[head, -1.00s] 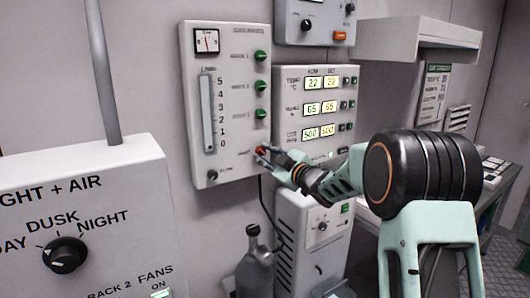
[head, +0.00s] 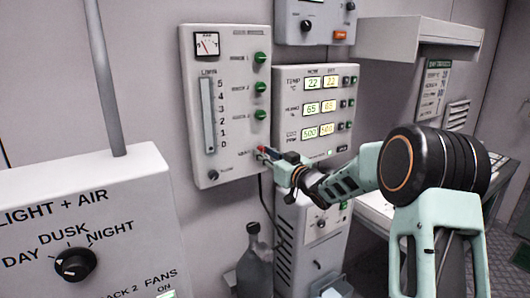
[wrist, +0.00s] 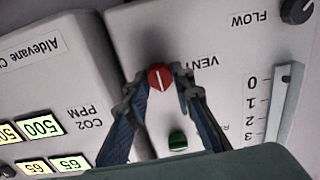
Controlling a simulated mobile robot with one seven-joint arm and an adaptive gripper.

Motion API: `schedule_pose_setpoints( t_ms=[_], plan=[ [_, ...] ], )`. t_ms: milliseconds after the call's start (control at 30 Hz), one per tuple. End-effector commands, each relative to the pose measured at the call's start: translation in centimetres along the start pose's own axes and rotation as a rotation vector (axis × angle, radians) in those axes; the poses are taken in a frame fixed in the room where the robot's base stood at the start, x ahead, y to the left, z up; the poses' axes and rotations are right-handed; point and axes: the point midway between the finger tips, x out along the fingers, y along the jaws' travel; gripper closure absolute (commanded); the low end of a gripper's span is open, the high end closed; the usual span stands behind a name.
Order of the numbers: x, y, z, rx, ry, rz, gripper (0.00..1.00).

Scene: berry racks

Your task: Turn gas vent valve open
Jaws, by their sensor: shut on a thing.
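The gas vent valve is a small red knob (wrist: 160,77) with a white pointer line, beside the word VENT in the wrist view. It sits low on the right side of the gas panel (head: 232,150), where the head view also shows the red knob (head: 260,149). My gripper (wrist: 165,84) is shut on the knob, with one fingertip on each side of it. In the wrist view the white line runs nearly along the picture's vertical. In the head view my gripper (head: 263,152) reaches the panel from the right and partly hides the knob.
A green knob (wrist: 177,141) sits close to the red one, and a black flow knob (head: 213,174) is at the panel's lower left. The display panel (head: 313,88) adjoins on the right. A grey bottle (head: 254,262) stands below.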

Motion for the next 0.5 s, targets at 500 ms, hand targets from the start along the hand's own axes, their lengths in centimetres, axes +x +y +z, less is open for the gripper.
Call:
schedule_pose_setpoints(
  t_ms=[500],
  plan=[
    [-0.02, 0.0, 0.1, 0.037, -0.001, 0.0, 1.0]
  ],
)
